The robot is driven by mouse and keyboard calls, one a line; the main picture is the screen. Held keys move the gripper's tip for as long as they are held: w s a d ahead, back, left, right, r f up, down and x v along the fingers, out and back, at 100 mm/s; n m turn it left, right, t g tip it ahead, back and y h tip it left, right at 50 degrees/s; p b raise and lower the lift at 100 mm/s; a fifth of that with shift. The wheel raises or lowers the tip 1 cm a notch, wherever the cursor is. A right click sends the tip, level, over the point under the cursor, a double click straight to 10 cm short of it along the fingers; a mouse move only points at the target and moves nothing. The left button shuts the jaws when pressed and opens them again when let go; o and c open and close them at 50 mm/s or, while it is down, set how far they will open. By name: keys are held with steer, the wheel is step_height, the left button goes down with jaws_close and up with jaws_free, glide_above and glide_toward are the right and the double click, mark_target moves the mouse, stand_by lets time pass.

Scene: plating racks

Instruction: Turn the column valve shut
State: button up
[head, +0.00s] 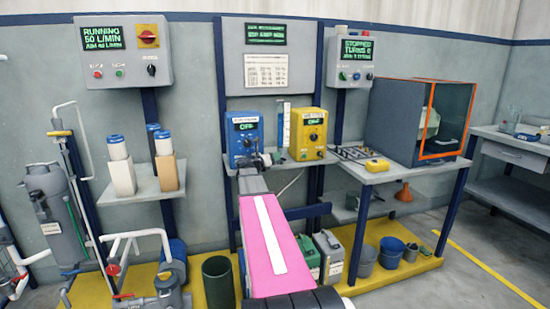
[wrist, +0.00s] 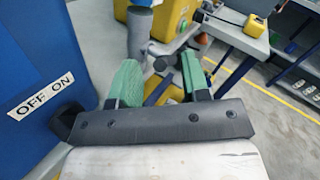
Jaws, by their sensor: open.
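My gripper (head: 268,159) is at the end of my pink arm, in front of the blue and yellow pump units. In the wrist view its two green fingertips (wrist: 158,84) are apart with nothing held between them. A clear column (head: 283,123) with a blue-and-white scale stands upright between the two units. In the wrist view a grey upright pipe piece (wrist: 139,35) and pale fittings (wrist: 170,48) lie just beyond the fingertips. The valve handle itself cannot be made out clearly; my gripper partly hides the column's foot.
The blue pump (head: 244,138), with an OFF/ON label (wrist: 40,95), is close left of my gripper. The yellow pump (head: 308,134) stands to its right. A bench (head: 385,175) with a yellow tape measure (head: 377,165) and an orange-framed cabinet (head: 444,119) are farther right.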

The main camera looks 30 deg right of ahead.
steer(key=shift+x, duration=1)
steer(key=shift+s, duration=0.1)
jaws_close()
